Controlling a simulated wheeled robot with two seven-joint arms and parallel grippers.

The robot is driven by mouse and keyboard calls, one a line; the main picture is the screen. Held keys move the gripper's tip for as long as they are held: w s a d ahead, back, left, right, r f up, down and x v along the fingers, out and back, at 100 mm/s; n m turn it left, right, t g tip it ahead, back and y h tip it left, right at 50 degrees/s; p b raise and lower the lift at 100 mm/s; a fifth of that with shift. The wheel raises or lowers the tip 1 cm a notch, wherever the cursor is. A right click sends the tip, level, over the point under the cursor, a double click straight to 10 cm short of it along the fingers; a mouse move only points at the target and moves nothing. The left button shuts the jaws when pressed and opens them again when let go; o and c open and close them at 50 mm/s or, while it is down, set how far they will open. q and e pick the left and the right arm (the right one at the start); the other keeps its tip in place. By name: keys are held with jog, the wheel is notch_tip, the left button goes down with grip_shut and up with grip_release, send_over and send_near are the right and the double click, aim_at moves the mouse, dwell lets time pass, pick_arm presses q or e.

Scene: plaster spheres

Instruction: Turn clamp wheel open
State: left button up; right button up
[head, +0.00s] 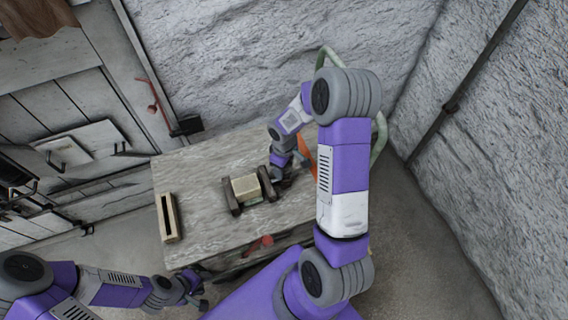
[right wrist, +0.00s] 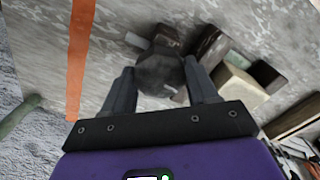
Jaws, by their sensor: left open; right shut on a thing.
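The clamp stands on the stone-topped bench (head: 205,165), its two dark brown jaws (head: 231,196) on either side of a pale beige block (head: 246,188). In the right wrist view the block (right wrist: 234,86) shows right of the fingers, beside a brown jaw (right wrist: 212,47). The dark grey clamp wheel (right wrist: 160,73) sits between the fingers of my right gripper (right wrist: 160,88), which is shut on it. In the head view my right gripper (head: 282,172) is at the clamp's right end and mostly hides the wheel. My left gripper (head: 195,289) is open and empty, low near the bench's front left.
A narrow slotted wooden box (head: 168,218) stands at the bench's left end. An orange strip (head: 308,160) lies right of my right gripper. A red part (head: 259,245) shows at the bench's front edge. Rough walls close in behind and right.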

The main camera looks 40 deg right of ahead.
jog(key=n+p, duration=0.2)
jog(key=n, duration=0.2)
jog(key=shift+r+n, duration=0.1)
jog(key=shift+n, duration=0.2)
jog(key=n+p, duration=0.2)
jog(key=n, duration=0.3)
jog(key=shift+n+p, duration=0.3)
jog(key=shift+p, duration=0.1)
jog(key=n+p, duration=0.3)
jog(key=n, duration=0.2)
jog(key=shift+n+p, duration=1.15)
jog(key=shift+n, duration=0.95)
jog(key=o, duration=1)
jog(key=shift+o, duration=0.2)
